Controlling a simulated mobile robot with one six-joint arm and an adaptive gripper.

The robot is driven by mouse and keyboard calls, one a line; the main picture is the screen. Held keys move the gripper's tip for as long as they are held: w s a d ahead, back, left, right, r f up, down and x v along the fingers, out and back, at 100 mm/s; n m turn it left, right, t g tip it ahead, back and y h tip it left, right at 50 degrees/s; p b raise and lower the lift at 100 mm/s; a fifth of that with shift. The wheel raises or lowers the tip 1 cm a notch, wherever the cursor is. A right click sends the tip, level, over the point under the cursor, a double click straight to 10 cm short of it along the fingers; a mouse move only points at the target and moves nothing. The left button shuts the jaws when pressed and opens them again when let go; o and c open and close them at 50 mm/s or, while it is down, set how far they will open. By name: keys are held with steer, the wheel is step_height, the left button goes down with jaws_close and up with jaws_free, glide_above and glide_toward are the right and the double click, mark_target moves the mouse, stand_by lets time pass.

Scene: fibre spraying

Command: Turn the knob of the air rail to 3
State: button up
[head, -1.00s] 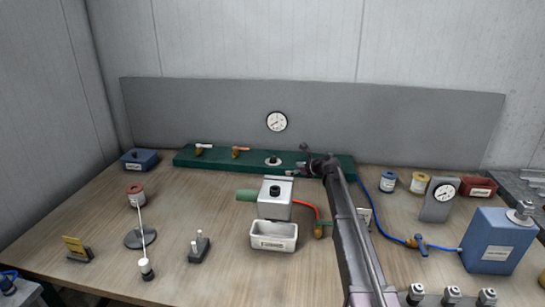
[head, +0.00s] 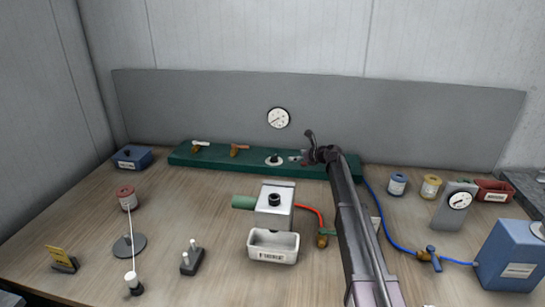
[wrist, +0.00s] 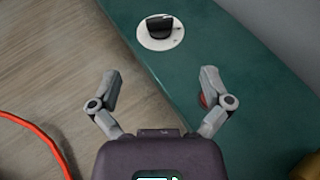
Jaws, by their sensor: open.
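The green air rail (head: 205,158) lies along the back of the table, below the grey back panel. Its black knob (wrist: 160,25) sits on a round white dial plate (wrist: 160,42); the dial's numbers are too small to read. In the head view the knob (head: 274,157) is near the rail's middle, left of my gripper. My gripper (wrist: 162,82) is open and empty; in the wrist view the knob lies beyond its fingertips, apart from them. In the head view my gripper (head: 308,152) is over the rail's right part. A round gauge (head: 278,118) hangs on the panel above the rail.
Two valve levers (head: 238,150) stand on the rail's left part. A silver block (head: 276,208) and white tray (head: 272,246) stand in front of it. A red hose (wrist: 40,138) shows left in the wrist view. A reddish part (wrist: 204,100) is partly hidden behind the right finger.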

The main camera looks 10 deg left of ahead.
mark_target(274, 156)
steer(key=shift+w+a+f, duration=0.1)
steer(key=b+x, duration=0.5)
steer(key=x, duration=0.8)
steer(key=shift+w+a+f, duration=0.1)
steer(key=shift+a+f, duration=0.1)
steer(key=c, duration=1.2)
